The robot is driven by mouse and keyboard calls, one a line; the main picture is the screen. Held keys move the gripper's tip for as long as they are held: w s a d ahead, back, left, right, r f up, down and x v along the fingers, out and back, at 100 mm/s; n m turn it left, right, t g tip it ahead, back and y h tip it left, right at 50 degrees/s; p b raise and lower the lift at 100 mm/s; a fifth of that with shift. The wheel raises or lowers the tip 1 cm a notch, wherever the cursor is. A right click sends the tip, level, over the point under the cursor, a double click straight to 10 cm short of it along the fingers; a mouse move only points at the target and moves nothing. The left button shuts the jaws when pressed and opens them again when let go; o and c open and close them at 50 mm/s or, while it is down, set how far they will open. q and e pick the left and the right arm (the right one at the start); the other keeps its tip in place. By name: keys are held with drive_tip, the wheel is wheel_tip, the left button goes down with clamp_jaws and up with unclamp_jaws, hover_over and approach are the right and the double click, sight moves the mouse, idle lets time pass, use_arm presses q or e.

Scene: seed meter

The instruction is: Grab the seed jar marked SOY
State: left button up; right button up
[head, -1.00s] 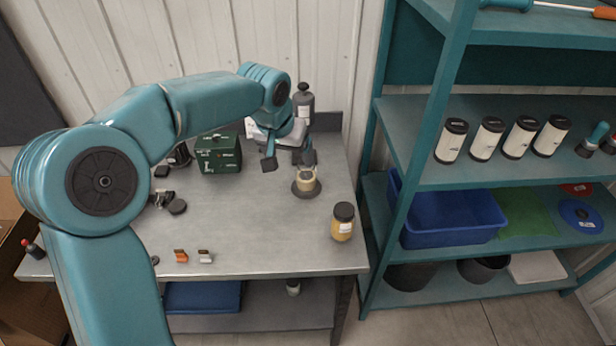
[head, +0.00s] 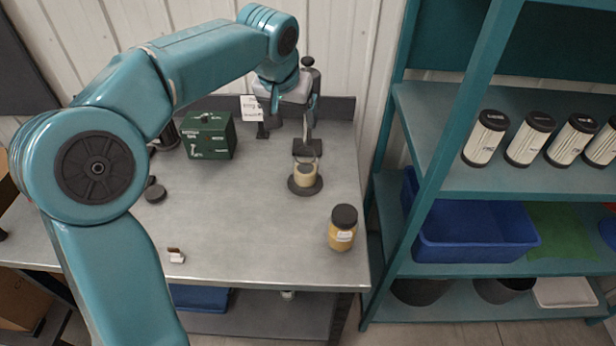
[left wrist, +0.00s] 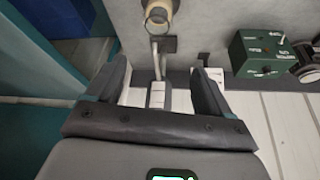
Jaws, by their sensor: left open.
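A jar with a dark lid and yellow-tan contents (head: 342,234) stands upright near the front right of the grey bench; its small label is too small to read. Several white canisters with black lids, one of them here (head: 485,140), stand on the teal shelf; I cannot read their labels, so I cannot tell which thing is marked SOY. My left gripper (head: 290,112) is open at the back of the bench, well away from the jar. In the left wrist view its two fingers (left wrist: 158,82) are apart, with a metal post and a pale block seen between them.
A small cream cup (head: 305,175) sits on a round dark base in front of the gripper. A green box (head: 210,136) and a white card (head: 251,108) stand to its left. A blue bin (head: 470,235) is on the shelf.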

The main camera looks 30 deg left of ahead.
use_arm(q)
drive_tip(key=w+f, duration=0.3)
drive_tip(key=f, duration=0.1)
approach(304, 150)
wheel_tip(304, 150, down, 3)
drive_tip(key=d, duration=0.1)
drive_tip(key=shift+f+p, duration=0.75)
drive_tip(key=shift+p, duration=0.15)
drive_tip(key=shift+x, duration=1.1)
drive_tip(key=shift+w+f, duration=0.15)
drive_tip(key=shift+w, duration=0.3)
drive_tip(key=shift+s+r, duration=0.2)
drive_tip(key=shift+s, duration=0.15)
drive_tip(key=shift+c, duration=0.9)
drive_tip(key=shift+s+r, duration=0.1)
drive_tip(key=shift+s, duration=0.05)
drive_tip(key=c, duration=0.5)
drive_tip(key=shift+w, duration=0.2)
clamp_jaws()
use_arm(e)
drive_tip(key=shift+w+r, duration=0.2)
drive_tip(key=shift+r, duration=0.6)
